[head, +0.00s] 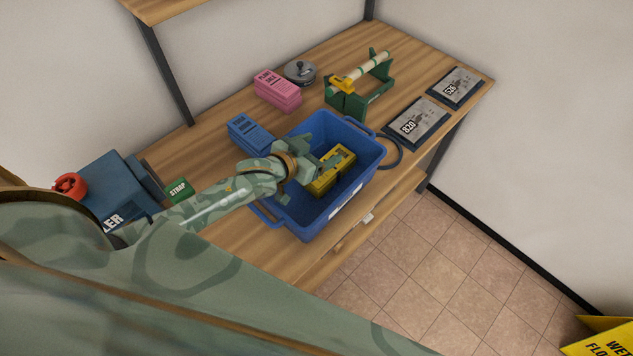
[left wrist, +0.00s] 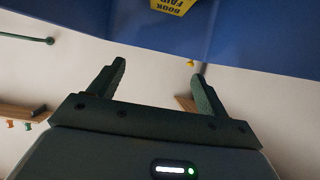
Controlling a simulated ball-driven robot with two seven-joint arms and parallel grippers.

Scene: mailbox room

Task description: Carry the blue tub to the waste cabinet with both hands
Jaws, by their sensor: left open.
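The blue tub (head: 345,205) stands upright at the front edge of the wooden bench in the head view, with a handle at each end. A yellow stack or box (head: 332,172) lies in it. My left gripper (head: 318,163) is above the tub's opening in the head view, and its arm crosses the tub's near left rim. In the left wrist view its two fingers (left wrist: 160,80) are apart with nothing between them. A blue surface (left wrist: 250,40) with a yellow "BOOK FAIR" piece (left wrist: 173,5) fills the top there. My right gripper and the waste cabinet are not in view.
The bench (head: 225,100) also holds pink bundles (head: 278,90), a blue bundle (head: 250,133), a grey round dispenser (head: 300,72), a green stand (head: 352,98), two numbered plates (head: 416,121) and a blue-grey machine (head: 115,190). Tiled floor (head: 440,275) is open; a yellow wet-floor sign (head: 603,338) stands lower right.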

